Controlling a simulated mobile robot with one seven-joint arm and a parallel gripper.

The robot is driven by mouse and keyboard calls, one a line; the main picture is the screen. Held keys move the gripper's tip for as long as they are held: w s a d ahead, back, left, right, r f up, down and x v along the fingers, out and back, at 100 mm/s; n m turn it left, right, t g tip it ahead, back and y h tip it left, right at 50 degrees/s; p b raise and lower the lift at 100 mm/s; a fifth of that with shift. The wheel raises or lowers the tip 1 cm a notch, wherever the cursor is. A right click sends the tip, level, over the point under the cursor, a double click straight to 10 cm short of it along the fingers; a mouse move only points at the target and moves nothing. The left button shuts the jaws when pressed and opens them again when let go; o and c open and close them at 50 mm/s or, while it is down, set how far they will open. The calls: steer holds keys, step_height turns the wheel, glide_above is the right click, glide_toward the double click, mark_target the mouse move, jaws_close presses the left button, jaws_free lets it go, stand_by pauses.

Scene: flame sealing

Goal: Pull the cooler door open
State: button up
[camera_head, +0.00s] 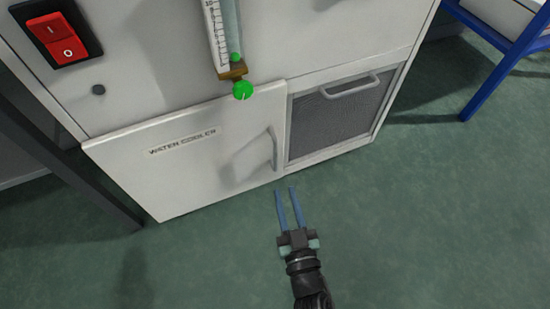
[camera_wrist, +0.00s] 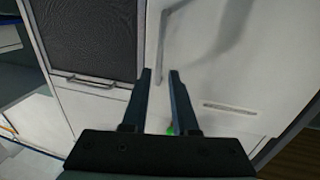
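The white cooler door (camera_head: 165,165), labelled "WATER COOLER", is at the lower front of the cabinet in the head view. It looks closed, or very nearly so. Its vertical bar handle (camera_head: 273,148) is near the door's right edge. In the wrist view the door (camera_wrist: 255,70) fills the right side, and the handle (camera_wrist: 161,50) shows ahead of the fingertips, its end in line with the gap between them. My gripper (camera_head: 285,190) is open and empty, with two blue fingers pointing at the cabinet near the handle's lower end. Contact with the handle is not visible.
A dark mesh panel (camera_head: 335,118) with its own handle (camera_head: 350,86) is right of the door. Above are a red switch (camera_head: 62,40) and a gauge tube with a green knob (camera_head: 243,90). A blue-legged table (camera_head: 490,85) stands right. The green floor (camera_head: 420,220) in front is clear.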

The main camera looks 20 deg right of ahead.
mark_target(276, 159)
steer(key=w+b, duration=0.1)
steer(key=w, duration=0.2)
steer(key=w+d+b, duration=0.1)
steer(key=w, duration=0.3)
steer(key=w+b, duration=0.2)
steer(key=w, duration=0.2)
steer(key=shift+w+d, duration=0.15)
steer(key=shift+d, duration=0.25)
jaws_close()
stand_by(0.8)
